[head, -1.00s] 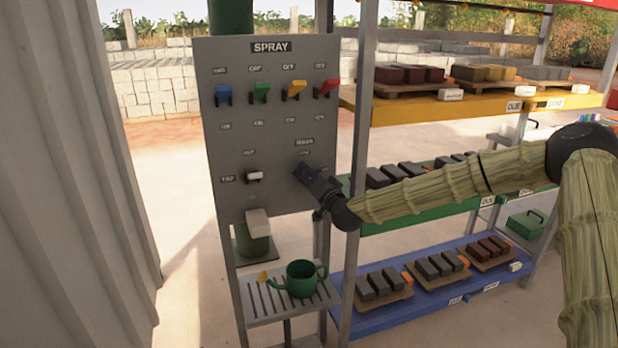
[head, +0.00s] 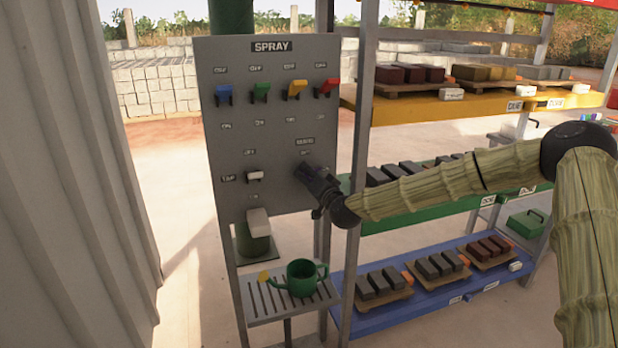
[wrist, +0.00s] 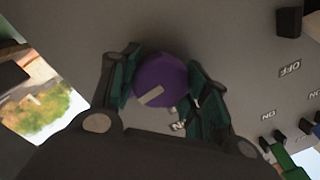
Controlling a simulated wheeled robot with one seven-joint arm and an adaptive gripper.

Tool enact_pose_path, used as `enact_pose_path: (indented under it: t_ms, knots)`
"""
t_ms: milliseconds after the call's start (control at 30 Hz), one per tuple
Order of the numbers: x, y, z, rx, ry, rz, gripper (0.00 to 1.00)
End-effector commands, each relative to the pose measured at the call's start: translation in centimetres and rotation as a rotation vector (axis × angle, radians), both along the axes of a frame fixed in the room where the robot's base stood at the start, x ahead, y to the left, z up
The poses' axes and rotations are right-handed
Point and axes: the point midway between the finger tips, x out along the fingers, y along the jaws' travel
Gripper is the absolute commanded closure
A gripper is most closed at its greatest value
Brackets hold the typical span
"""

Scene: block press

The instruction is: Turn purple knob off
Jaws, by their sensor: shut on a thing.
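The purple knob (wrist: 160,82) is on the grey SPRAY panel (head: 270,130) and shows in the wrist view. A pale pointer mark lies on its lower left part in that view. My gripper (wrist: 158,88) has a green-padded finger on each side of the knob and is shut on it. A partly hidden label, apparently ending in N, is just below the knob in the wrist view. In the head view my gripper (head: 306,172) is at the panel's lower right, under a small label, and hides the knob.
Blue (head: 223,92), green (head: 261,91), yellow (head: 296,88) and red (head: 327,86) levers line the panel's top. A white switch (head: 254,176) sits at lower left. A green watering can (head: 301,278) stands on a slatted shelf below. A metal post (head: 362,120) and brick shelves are right.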

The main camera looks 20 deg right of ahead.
Motion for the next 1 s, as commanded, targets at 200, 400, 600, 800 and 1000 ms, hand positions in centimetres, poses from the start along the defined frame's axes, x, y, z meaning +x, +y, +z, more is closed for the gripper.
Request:
enact_pose_path:
  t_ms: [200,400,600,800,1000]
  knots:
    - [0.06,-0.12,0.24,-0.087,-0.005,-0.003,0.78]
    - [0.07,-0.10,0.40,-0.241,-0.010,-0.002,0.78]
    - [0.08,-0.08,0.38,-0.430,-0.017,-0.002,0.78]
    - [0.10,-0.02,0.39,-0.607,-0.024,-0.002,0.78]
    - [0.10,0.03,0.33,-0.778,-0.029,-0.002,0.78]
